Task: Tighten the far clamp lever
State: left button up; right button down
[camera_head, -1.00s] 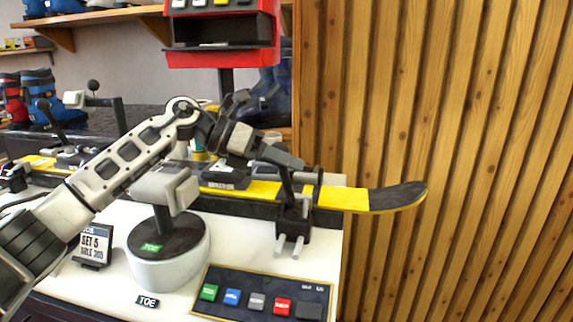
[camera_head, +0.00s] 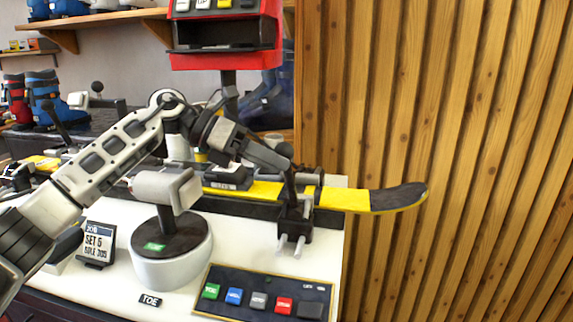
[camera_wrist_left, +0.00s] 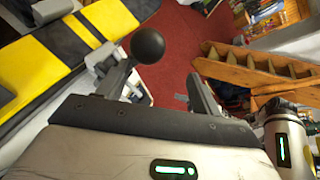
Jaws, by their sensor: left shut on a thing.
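The yellow-and-black ski (camera_head: 345,199) lies along the bench, its dark tip past the bench's right end. A dark clamp (camera_head: 294,228) with two pale rods stands at the ski's near side by that end. Its lever (camera_head: 290,187) rises from it, topped by a black ball knob (camera_head: 284,150). My left gripper (camera_head: 278,158) is shut on this lever near the knob. In the left wrist view the knob (camera_wrist_left: 147,46) shows by the left finger, and the lever's shaft is mostly hidden. My right gripper is not in view.
A white round pedestal (camera_head: 170,264) with a grey-headed post stands left of the clamp. A button panel (camera_head: 262,294) lies in front. A small job sign (camera_head: 97,246) stands at left. A red machine (camera_head: 224,60) rises behind. A slatted wood wall (camera_head: 460,130) fills the right.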

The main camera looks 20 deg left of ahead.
pick_arm(q)
jog(key=v, duration=1.3)
jog(key=shift+r+t, duration=0.3)
jog(key=shift+d, duration=0.1)
